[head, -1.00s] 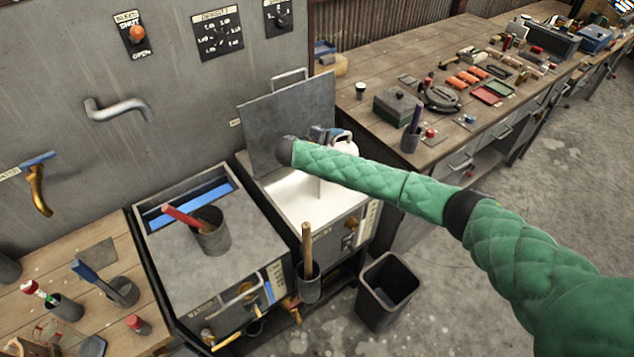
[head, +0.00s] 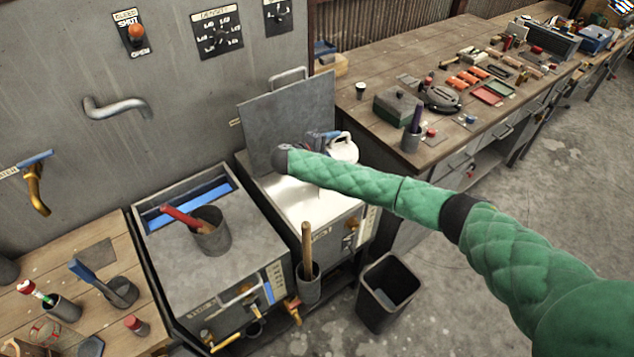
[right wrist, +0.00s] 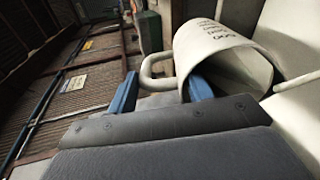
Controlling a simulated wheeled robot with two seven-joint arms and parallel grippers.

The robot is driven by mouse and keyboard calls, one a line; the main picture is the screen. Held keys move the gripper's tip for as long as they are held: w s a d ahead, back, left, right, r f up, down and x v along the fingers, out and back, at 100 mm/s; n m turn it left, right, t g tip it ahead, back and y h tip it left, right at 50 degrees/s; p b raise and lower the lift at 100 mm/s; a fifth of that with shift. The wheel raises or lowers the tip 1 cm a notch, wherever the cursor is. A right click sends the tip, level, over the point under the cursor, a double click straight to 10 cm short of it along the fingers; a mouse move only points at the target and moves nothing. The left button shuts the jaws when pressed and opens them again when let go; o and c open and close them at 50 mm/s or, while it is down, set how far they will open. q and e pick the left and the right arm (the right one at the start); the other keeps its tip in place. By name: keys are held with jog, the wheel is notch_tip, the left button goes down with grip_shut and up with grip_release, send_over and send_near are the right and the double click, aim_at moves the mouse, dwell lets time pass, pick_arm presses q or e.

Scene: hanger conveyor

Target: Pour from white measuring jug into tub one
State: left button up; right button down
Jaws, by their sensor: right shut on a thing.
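The white measuring jug (head: 343,149) is in the head view, just beyond my right gripper (head: 326,138) and over the back right of an open tub. In the right wrist view the jug (right wrist: 222,50) lies well tilted, its mouth toward the lower right, with printed marks on its side. My right gripper's blue fingers (right wrist: 163,88) are shut on its handle (right wrist: 158,70). The tub (head: 302,205) under my arm has a bright white inside and a raised grey lid (head: 262,120). Its front label is too blurred to read. No stream of liquid shows. My left gripper is out of view.
A second tub with a grey top (head: 170,265) carries a dark cup (head: 210,236) with a red-handled tool. A holder with a wooden handle (head: 307,250) hangs in front. A black bin (head: 388,290) stands on the floor. A cluttered workbench (head: 385,110) lies to the right.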

jog(key=shift+a+f, duration=0.1)
dwell(0.3)
jog(key=shift+s+a+f+b, duration=0.15)
jog(key=shift+s+f+b, duration=0.05)
jog(key=shift+b, duration=0.2)
jog(key=shift+s+a+f+t+h, duration=0.15)
jog(key=shift+a+t+h, duration=0.05)
jog(key=shift+t+h, duration=0.2)
dwell(0.3)
jog(key=shift+f+b, duration=0.1)
jog(key=shift+b, duration=0.2)
